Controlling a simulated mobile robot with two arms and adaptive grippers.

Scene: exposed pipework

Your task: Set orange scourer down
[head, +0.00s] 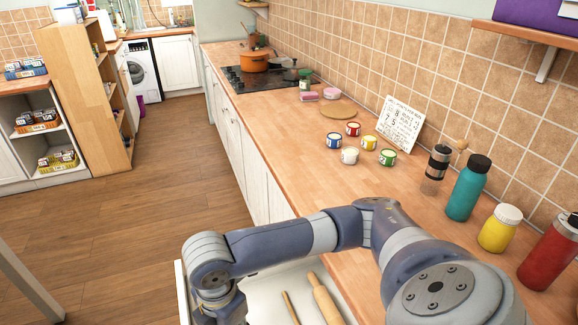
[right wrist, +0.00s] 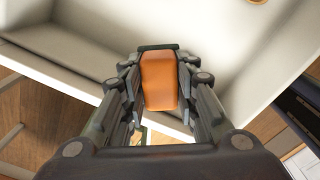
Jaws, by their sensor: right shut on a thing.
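An orange scourer (right wrist: 159,85) is held between the fingers of my right gripper (right wrist: 160,72) in the right wrist view. The gripper is shut on its two sides. Below and around it is the white inside of an open drawer (right wrist: 60,48), and the scourer appears over it near one wall. I cannot tell whether the scourer touches the drawer. In the head view, the open white drawer (head: 262,283) is at the bottom, partly covered by my right arm. The scourer is hidden there. My left gripper is not in view.
A rolling pin (head: 325,300) and a thin wooden stick (head: 290,307) lie in the drawer. Several small cans, a teal bottle (head: 468,188), a yellow jar (head: 499,229) and a red bottle (head: 549,254) stand on the worktop (head: 285,160). An orange pot (head: 254,62) is on the hob.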

